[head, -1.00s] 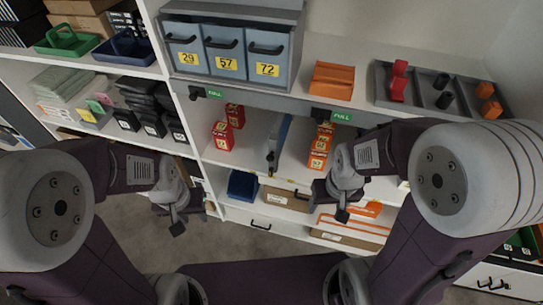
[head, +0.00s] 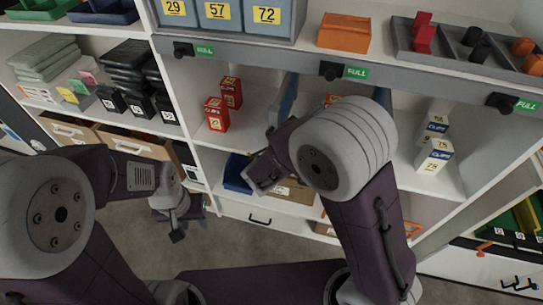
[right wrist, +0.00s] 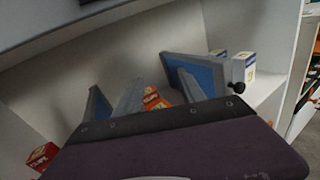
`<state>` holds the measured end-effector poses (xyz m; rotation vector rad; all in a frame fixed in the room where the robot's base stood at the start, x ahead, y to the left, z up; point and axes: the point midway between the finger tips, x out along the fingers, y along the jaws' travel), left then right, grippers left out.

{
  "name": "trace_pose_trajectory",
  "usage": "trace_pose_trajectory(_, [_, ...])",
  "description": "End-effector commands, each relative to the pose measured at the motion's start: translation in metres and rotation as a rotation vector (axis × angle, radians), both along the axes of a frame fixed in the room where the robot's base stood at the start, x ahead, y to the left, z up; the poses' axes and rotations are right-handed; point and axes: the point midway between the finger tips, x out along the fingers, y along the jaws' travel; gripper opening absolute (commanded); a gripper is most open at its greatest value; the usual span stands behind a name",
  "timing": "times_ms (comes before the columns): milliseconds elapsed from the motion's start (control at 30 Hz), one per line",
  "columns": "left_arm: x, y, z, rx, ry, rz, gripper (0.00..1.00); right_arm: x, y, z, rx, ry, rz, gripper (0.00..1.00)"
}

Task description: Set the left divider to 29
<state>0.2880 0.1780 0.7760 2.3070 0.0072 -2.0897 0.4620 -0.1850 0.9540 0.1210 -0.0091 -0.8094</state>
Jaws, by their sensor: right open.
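The left divider (head: 288,98), a thin blue-grey upright panel, stands on the middle shelf between red cartons (head: 216,114) and an orange carton. In the right wrist view it is the blue panel (right wrist: 97,104) at left. My right arm covers most of the orange carton in the head view; it shows in the right wrist view (right wrist: 152,98). My right gripper (right wrist: 160,78) is open, with its grey fingers pointing into the shelf, right of the left divider; the arm hides it in the head view. My left gripper (head: 178,236) hangs low over the floor, apart from the shelf; its opening is unclear.
A second blue divider (right wrist: 196,72) stands to the right, with white cartons (head: 433,155) beyond it. Grey bins (head: 222,14) labelled 29, 57 and 72 stand on the shelf above. A grey rail (head: 260,60) with black knobs and green FULL tags runs along that shelf's edge.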

Motion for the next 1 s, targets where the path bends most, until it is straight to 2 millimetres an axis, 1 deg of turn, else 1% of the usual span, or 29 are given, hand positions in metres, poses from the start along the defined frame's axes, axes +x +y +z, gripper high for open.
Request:
trace_pose_trajectory(33, [0.000,0.000,-0.048,0.000,0.000,0.000,0.36,0.010,0.053,-0.050,-0.052,-0.008,0.151,0.47])
trace_pose_trajectory(67, [0.000,0.000,-0.058,0.000,0.000,0.000,0.36,0.011,0.081,-0.064,-0.071,-0.007,0.226,0.47])
trace_pose_trajectory(100, [0.000,0.000,-0.069,0.000,0.000,0.000,0.36,0.008,0.109,-0.082,-0.086,0.003,0.300,0.47])
trace_pose_trajectory(200, [0.000,0.000,-0.085,0.000,-0.001,0.000,0.36,-0.006,0.152,-0.113,-0.111,0.028,0.404,0.47])
trace_pose_trajectory(300, [0.000,0.000,-0.088,0.000,-0.001,0.000,0.36,-0.014,0.170,-0.120,-0.117,0.033,0.451,0.47])
trace_pose_trajectory(433, [0.000,0.000,-0.085,0.000,-0.002,0.000,0.36,-0.014,0.173,-0.116,-0.115,0.032,0.457,0.47])
trace_pose_trajectory(533, [0.000,0.000,-0.087,0.000,-0.002,0.000,0.36,-0.006,0.168,-0.117,-0.114,0.032,0.453,0.47])
trace_pose_trajectory(800, [0.000,0.000,-0.099,0.000,-0.001,0.000,0.36,0.045,0.148,-0.118,-0.113,0.031,0.450,0.47])
trace_pose_trajectory(900, [0.000,0.000,-0.101,0.000,-0.001,0.000,0.36,0.060,0.143,-0.118,-0.113,0.031,0.451,0.47])
trace_pose_trajectory(1000, [0.000,0.000,-0.102,0.000,-0.001,0.000,0.36,0.068,0.141,-0.117,-0.113,0.032,0.453,0.47])
